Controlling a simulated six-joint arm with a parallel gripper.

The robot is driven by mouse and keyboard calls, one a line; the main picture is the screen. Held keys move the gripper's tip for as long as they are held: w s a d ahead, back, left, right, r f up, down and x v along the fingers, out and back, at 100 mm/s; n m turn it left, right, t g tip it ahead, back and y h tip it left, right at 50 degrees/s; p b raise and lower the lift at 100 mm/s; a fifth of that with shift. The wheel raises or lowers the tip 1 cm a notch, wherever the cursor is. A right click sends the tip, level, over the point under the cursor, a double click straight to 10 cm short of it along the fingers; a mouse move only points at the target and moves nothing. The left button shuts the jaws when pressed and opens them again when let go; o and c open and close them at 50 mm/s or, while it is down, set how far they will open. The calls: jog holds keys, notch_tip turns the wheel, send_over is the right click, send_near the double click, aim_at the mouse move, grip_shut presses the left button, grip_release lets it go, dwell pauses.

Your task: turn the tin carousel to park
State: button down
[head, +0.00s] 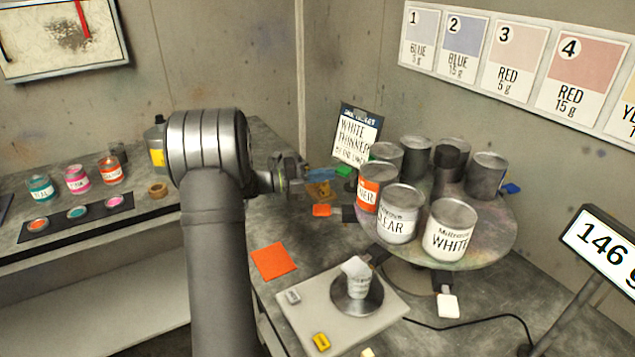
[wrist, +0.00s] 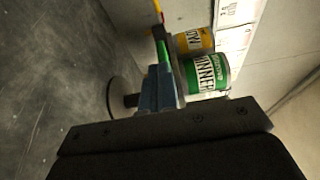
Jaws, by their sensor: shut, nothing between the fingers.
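The tin carousel (head: 490,240) is a round, paint-stained turntable on the right of the bench in the head view. It bears several tins, among them an orange-labelled tin (head: 369,190), a CLEAR tin (head: 398,215), a WHITE tin (head: 450,232) and plain grey ones. My gripper (head: 308,181) is left of the carousel, apart from the tins in that view. In the wrist view my gripper (wrist: 160,85) is shut and empty, with a green THINNER tin (wrist: 207,74) and a yellow tin (wrist: 194,40) beyond it. Whether it touches the carousel is unclear.
Coloured tabs surround the carousel: orange (head: 321,210), green (head: 344,171), blue (head: 511,188) and white (head: 447,305). A sign card (head: 356,138) stands behind. A scale (head: 311,303) with a cup (head: 357,278) sits in front. A display (head: 603,250) stands at right.

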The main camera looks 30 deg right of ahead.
jog(key=w+d, duration=0.2)
jog(key=d, duration=2)
jog(key=shift+d, duration=0.15)
